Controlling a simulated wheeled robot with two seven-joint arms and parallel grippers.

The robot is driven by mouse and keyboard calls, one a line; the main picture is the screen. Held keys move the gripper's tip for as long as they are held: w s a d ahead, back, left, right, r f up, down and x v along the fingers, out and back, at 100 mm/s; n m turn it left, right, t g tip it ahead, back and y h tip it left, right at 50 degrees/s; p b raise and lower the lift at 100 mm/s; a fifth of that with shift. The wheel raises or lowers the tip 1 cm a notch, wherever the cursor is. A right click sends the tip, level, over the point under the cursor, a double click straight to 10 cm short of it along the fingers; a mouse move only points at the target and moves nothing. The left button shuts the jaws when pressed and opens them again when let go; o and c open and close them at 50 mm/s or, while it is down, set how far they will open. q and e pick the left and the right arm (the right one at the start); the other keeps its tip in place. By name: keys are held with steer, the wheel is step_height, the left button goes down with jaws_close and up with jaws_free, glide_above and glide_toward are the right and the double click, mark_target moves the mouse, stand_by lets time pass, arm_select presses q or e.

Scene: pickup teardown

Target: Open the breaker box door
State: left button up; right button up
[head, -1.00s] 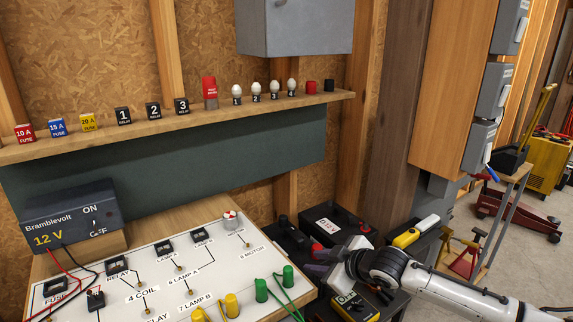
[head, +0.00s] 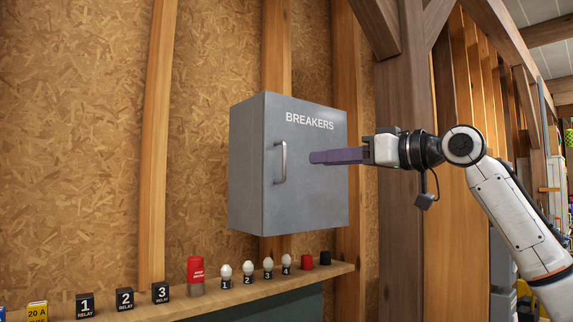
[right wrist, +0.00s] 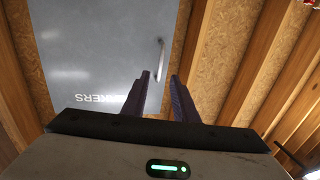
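The grey breaker box (head: 300,200), lettered BREAKERS, hangs on the wall with its door shut. Its vertical metal handle (head: 280,162) is near the door's left edge. My right gripper (head: 314,157) is in front of the door, with its purple fingertips a little to the right of the handle in the head view. In the right wrist view the two fingers (right wrist: 160,95) are apart with nothing between them. The handle (right wrist: 160,60) shows there beyond the fingertips, apart from them. My left gripper is not in view.
A wooden shelf (head: 225,294) runs below the box. A wooden post (head: 400,110) stands right of the box. The space left of the box is clear.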

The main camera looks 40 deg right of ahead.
mark_target(291, 159)
steer(key=shift+p+x, duration=1.35)
steer(key=shift+x, duration=3.6)
steer(key=shift+r, duration=0.15)
jaws_close()
